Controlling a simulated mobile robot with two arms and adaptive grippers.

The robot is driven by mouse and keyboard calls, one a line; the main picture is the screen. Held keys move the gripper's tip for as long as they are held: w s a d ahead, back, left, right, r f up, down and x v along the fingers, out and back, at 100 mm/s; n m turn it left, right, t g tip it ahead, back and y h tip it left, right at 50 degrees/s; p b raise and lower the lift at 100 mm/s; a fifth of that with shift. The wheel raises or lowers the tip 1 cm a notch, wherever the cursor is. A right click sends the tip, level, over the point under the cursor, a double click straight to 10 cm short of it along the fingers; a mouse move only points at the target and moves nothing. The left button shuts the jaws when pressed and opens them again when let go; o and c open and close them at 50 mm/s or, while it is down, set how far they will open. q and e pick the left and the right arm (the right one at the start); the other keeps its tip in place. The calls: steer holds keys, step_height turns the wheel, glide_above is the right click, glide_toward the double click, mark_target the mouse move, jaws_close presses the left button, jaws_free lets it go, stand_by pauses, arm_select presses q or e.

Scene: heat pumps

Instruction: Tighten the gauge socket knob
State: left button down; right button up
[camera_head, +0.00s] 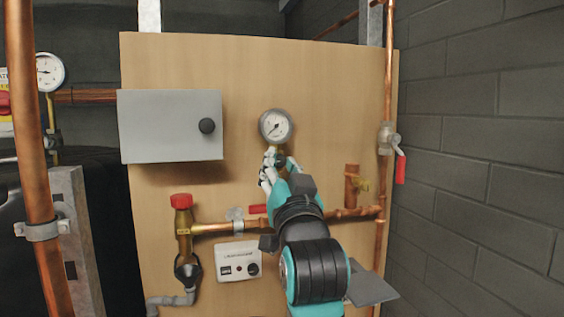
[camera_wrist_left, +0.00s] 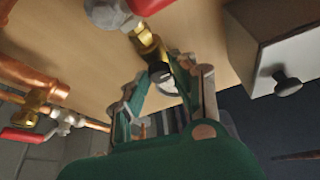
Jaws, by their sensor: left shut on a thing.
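The round pressure gauge (camera_head: 276,125), with a white dial and grey rim, is upright on the wooden panel. Its brass socket is below it, largely covered by my gripper in the head view. In the left wrist view a brass fitting (camera_wrist_left: 148,44) leads to a dark knob (camera_wrist_left: 158,69) between my fingers. My left gripper (camera_head: 275,163) is at this socket just under the dial, shut on the gauge socket knob. Its fingers also show in the left wrist view (camera_wrist_left: 158,82), on either side of the knob. My right gripper is not in view.
A grey box (camera_head: 170,125) with a black knob sticks out of the panel (camera_head: 330,80) at left. Copper pipes, a red-capped valve (camera_head: 182,202) and a small white control box (camera_head: 238,261) are below. A red-handled valve (camera_head: 399,165) is at right, near the block wall.

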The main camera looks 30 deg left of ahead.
arm_select(q)
steer(key=c, duration=1.1)
jaws_free()
